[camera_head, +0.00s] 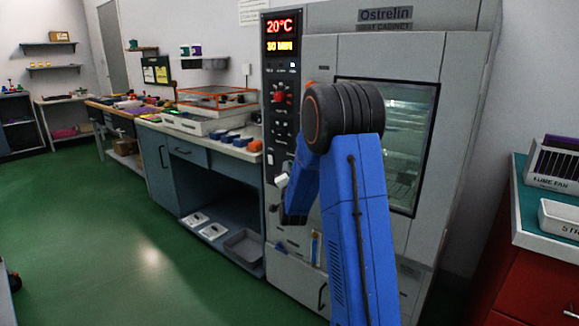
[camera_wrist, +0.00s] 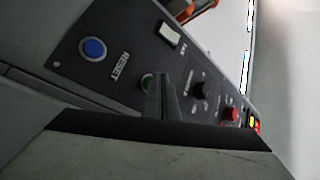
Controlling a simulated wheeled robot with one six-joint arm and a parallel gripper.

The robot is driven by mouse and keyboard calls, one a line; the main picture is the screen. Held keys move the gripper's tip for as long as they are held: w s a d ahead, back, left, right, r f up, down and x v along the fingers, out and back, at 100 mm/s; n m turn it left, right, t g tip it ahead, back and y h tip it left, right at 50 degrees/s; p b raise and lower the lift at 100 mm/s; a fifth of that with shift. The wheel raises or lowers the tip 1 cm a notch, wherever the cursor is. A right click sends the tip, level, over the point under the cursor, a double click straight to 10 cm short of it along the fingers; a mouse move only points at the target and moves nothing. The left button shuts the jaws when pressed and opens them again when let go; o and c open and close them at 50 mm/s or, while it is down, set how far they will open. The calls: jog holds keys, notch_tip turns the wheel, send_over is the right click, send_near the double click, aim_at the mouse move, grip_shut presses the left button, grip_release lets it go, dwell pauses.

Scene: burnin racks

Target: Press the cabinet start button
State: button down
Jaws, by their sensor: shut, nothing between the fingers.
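The cabinet (camera_head: 385,60), grey and labelled Ostrelin, has a dark control panel (camera_head: 270,130) down its left side. In the wrist view, a green button (camera_wrist: 147,82) on this panel is partly hidden behind my gripper (camera_wrist: 165,78). Its label is not visible, so I cannot confirm it is the start button. My gripper is shut and empty, its fingertips right beside or over the green button. I cannot tell whether they touch it.
The cabinet display (camera_head: 280,35) reads 20°C and 30 MIN. A workbench (camera_head: 220,145) adjoins the cabinet's left; green floor is open beyond.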

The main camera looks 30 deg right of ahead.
jog(key=shift+s+d+f, duration=0.15)
jog(key=shift+s, duration=0.35)
jog(key=a, duration=0.1)
jog(key=s+a, duration=0.1)
jog(key=a, duration=0.3)
jog(key=shift+s+a, duration=0.15)
jog(key=shift+s, duration=0.15)
dwell(0.7)
